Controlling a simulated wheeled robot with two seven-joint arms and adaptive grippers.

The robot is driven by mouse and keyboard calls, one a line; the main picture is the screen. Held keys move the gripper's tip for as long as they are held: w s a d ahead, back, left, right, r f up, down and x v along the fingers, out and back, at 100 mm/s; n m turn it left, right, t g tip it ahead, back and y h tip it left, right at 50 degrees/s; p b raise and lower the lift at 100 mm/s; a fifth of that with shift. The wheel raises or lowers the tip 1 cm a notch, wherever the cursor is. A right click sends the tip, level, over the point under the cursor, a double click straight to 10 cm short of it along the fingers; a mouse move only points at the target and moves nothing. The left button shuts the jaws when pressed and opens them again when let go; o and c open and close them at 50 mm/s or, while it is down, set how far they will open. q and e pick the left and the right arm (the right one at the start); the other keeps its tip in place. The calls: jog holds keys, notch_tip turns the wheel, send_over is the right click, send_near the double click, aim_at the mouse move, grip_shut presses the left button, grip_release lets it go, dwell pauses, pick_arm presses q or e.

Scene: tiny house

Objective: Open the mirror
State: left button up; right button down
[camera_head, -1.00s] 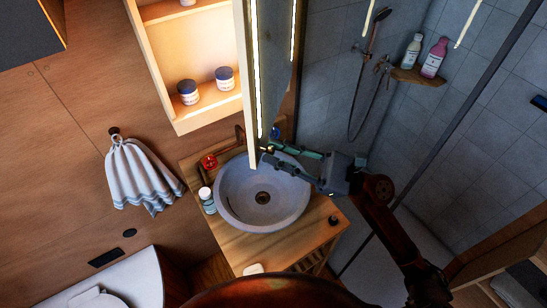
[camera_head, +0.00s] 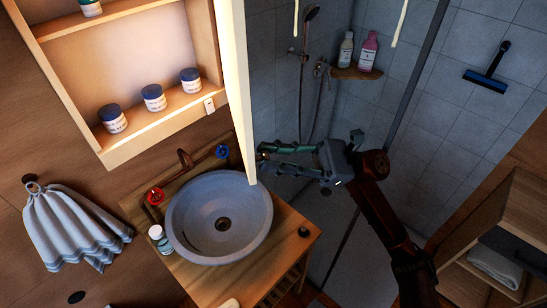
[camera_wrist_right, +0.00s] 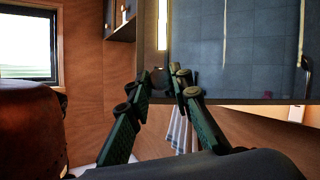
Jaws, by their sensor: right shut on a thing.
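The mirror (camera_head: 236,80) is the door of the lit wall cabinet. In the head view it shows almost edge-on as a bright, tall strip, swung out from the cabinet (camera_head: 128,68), whose shelves are exposed. In the right wrist view the mirror (camera_wrist_right: 235,50) is a large panel with grey tiles reflected in it. My right gripper (camera_head: 262,159) reaches in from the right, its fingertips at the mirror's lower free edge. In the wrist view the gripper (camera_wrist_right: 167,78) has its fingers closed at the panel's lower left edge. My left gripper is not in view.
A round basin (camera_head: 190,225) on a wooden counter (camera_head: 285,255) lies below the mirror. Blue and red tap knobs stand behind it. Jars stand on the cabinet shelf. A towel (camera_head: 65,225) hangs at left. A shower with bottles on a shelf (camera_head: 357,73) is at right.

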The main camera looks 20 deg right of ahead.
jog(key=shift+w+d, duration=0.1)
jog(key=shift+w, duration=0.05)
jog(key=c, duration=1.7)
grip_release()
jog(key=shift+c, duration=0.2)
notch_tip(320, 180, up, 10)
